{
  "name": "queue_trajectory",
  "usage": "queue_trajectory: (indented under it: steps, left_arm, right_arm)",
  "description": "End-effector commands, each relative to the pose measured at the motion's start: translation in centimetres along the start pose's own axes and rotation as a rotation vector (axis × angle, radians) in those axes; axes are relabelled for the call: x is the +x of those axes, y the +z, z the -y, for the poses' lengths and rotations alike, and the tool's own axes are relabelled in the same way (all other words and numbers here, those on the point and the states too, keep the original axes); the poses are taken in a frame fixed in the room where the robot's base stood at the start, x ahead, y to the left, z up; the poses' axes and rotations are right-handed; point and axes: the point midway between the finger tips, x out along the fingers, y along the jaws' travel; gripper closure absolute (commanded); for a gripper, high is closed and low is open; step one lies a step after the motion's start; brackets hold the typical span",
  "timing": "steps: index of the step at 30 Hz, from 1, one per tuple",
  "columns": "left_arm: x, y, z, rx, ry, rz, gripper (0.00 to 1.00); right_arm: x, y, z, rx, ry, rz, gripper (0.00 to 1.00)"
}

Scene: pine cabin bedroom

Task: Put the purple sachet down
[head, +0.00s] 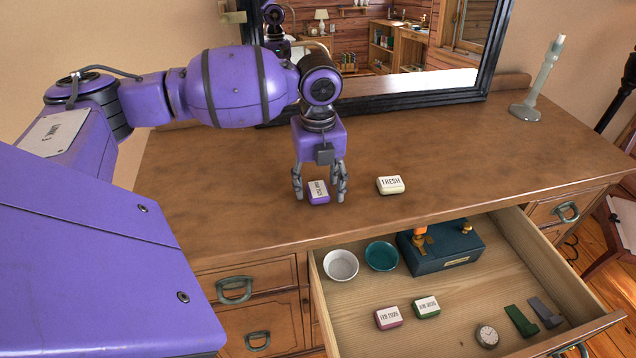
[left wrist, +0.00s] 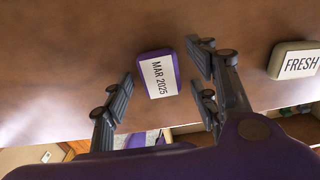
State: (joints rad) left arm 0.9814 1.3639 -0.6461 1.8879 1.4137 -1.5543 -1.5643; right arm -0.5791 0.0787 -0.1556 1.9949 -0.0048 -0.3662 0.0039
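The purple sachet (head: 319,198) with a white label rests on the wooden dresser top (head: 430,140) near its front edge. In the left wrist view the sachet (left wrist: 143,61) shows its label "MAR 2025". My left gripper (head: 319,182) points down over it, with its fingers on either side. In the left wrist view the fingers (left wrist: 160,88) are spread, with gaps between them and the sachet, so the gripper is open. My right gripper is not in view.
A cream sachet marked "FRESH" (head: 390,190) lies right of the gripper. The open drawer (head: 468,297) below holds two bowls, a dark blue box (head: 460,250), pink and green sachets, a round watch-like item and two strips. A mirror stands behind; a pale candlestick (head: 540,85) stands far right.

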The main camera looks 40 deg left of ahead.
Motion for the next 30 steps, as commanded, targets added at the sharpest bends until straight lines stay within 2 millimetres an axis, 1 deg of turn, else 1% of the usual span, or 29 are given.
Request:
queue_trajectory:
  steps: [5,8,11,18,22,27,30]
  left_arm:
    - [0.0,0.0,0.0,0.0,0.0,0.0,0.46]
    - [-0.4,0.0,0.0,0.0,0.0,0.001,0.46]
    - [-1.7,0.1,0.0,-0.001,-0.002,0.002,0.46]
    - [-6.9,0.1,0.1,0.001,-0.004,0.003,0.46]
    - [-9.5,0.1,0.1,0.0,-0.003,0.003,0.46]
    - [-11.7,0.1,0.1,-0.001,-0.002,0.0,0.46]
    - [-12.2,0.0,0.0,-0.001,0.0,0.0,0.46]
  right_arm:
    - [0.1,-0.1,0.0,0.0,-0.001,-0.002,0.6]
    - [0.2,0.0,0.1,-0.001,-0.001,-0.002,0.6]
    - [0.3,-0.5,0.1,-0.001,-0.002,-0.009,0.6]
    - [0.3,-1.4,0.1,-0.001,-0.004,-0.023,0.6]
    - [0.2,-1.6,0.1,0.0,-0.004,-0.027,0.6]
    - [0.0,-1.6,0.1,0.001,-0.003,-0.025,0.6]
    - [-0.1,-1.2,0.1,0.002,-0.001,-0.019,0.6]
